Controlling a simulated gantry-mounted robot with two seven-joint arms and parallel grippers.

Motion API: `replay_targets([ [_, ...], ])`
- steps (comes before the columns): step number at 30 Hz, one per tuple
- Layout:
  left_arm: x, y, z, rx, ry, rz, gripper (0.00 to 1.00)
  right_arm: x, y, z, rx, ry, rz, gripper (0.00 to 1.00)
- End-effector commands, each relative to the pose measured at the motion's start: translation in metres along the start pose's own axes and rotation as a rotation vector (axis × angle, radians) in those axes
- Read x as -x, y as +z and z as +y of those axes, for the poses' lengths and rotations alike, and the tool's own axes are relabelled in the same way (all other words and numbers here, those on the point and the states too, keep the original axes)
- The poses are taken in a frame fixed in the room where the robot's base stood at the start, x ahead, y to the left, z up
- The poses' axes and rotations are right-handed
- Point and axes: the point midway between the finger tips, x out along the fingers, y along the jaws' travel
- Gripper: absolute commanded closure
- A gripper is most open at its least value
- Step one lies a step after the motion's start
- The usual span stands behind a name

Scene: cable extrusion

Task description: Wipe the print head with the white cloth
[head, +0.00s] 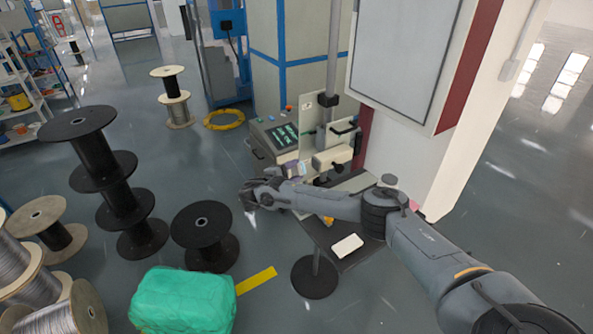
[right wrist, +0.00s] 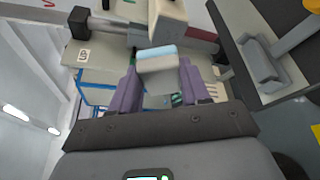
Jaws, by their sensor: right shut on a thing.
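My right gripper (right wrist: 157,80) is shut on a small block-shaped white cloth (right wrist: 158,64) with a pale blue upper edge; its two purple fingers stand on either side of it. The cream print head (head: 332,158) is on the machine, at the centre right of the head view. In the right wrist view the print head (right wrist: 168,18) is just beyond the cloth's top edge; I cannot tell whether they touch. In the head view my right gripper (head: 297,170) is small and partly hidden by my arm, left of the print head. My left gripper is out of view.
A control panel (head: 283,136) stands behind my right gripper. A dark side table (head: 362,254) carries a whitish block (head: 347,246). A large white-fronted cabinet (head: 405,55) rises at the right. Black spools (head: 205,232) and a green bundle (head: 183,300) stand on the floor at left.

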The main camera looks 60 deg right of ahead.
Motion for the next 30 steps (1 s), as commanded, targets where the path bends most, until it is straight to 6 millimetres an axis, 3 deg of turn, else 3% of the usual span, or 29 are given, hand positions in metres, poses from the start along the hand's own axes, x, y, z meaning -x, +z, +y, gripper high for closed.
replay_targets([
  [10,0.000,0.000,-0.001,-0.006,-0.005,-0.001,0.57,0.004,-0.002,0.000,0.000,0.000,0.001,0.78],
  [21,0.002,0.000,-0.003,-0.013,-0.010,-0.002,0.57,0.027,-0.011,0.000,0.000,0.000,-0.002,0.78],
  [30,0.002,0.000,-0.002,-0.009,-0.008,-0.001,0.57,0.028,-0.010,0.000,-0.001,0.001,-0.006,0.78],
])
